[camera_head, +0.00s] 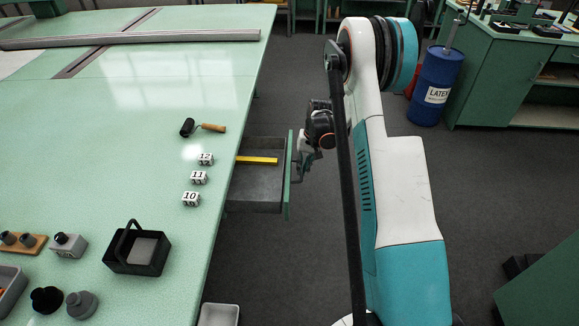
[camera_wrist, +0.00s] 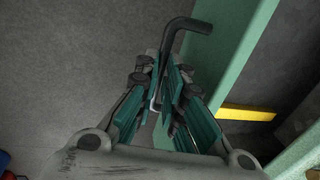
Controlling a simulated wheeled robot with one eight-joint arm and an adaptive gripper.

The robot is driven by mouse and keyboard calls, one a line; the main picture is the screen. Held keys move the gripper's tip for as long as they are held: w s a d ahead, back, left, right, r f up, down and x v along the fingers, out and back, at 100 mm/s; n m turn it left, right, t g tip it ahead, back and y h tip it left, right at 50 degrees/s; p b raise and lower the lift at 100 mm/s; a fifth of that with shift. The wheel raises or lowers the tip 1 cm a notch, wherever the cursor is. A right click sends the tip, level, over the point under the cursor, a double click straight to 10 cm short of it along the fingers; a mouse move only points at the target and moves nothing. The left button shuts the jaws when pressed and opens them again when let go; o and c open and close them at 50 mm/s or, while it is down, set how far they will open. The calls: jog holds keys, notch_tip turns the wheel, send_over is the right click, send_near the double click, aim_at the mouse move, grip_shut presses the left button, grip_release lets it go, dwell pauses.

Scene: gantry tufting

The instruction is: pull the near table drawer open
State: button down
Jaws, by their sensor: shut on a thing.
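The near table drawer (camera_head: 258,186) stands pulled out from the right side of the green table (camera_head: 160,265). Its inside shows, with a yellow strip (camera_head: 257,160) lying in it. In the wrist view, the drawer's green front (camera_wrist: 222,62) and the yellow strip (camera_wrist: 247,113) also show. A dark bent handle (camera_wrist: 187,24) stands out from the drawer front. My gripper (camera_head: 302,168) is at the outer side of the drawer front. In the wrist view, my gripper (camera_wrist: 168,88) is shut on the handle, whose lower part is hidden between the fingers.
Number blocks (camera_head: 199,177), a roller (camera_head: 203,127) and a black basket (camera_head: 138,250) stand on the table. A blue latex drum (camera_head: 436,86) and a green cabinet (camera_head: 497,85) are at the back right.

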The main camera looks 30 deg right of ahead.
jog(key=shift+s+d, duration=0.4)
jog(key=shift+d, duration=0.25)
jog(key=c, duration=1.7)
grip_release()
jog(key=r, duration=0.4)
jog(key=d+r, duration=0.1)
jog(key=r, duration=0.3)
jog(key=s+d+r, duration=0.1)
jog(key=r, duration=0.2)
jog(key=shift+r, duration=0.4)
